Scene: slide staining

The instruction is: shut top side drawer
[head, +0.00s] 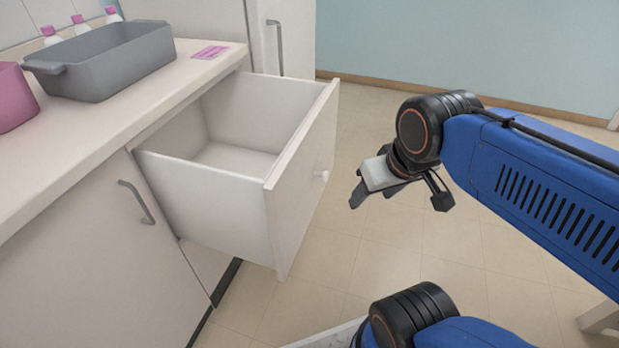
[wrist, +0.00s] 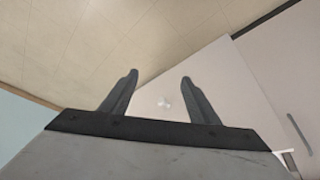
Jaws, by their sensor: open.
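The top side drawer (head: 288,180) is pulled well out from under the counter in the head view. It is white, and its inside looks empty. Its front has a small round white knob (head: 321,175), which also shows in the wrist view (wrist: 164,103) between my fingers. My gripper (head: 398,202) is open and empty to the right of the drawer front, apart from it. In the wrist view my two dark fingers (wrist: 158,78) stand spread, with the drawer front (wrist: 215,95) beyond them.
The counter (head: 110,120) holds a grey basin (head: 105,65), a pink container (head: 12,98), several bottles (head: 78,24) and a pink card (head: 210,52). A cabinet door with a handle (head: 137,200) is left of the drawer. The tiled floor (head: 370,260) right of the drawer is clear.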

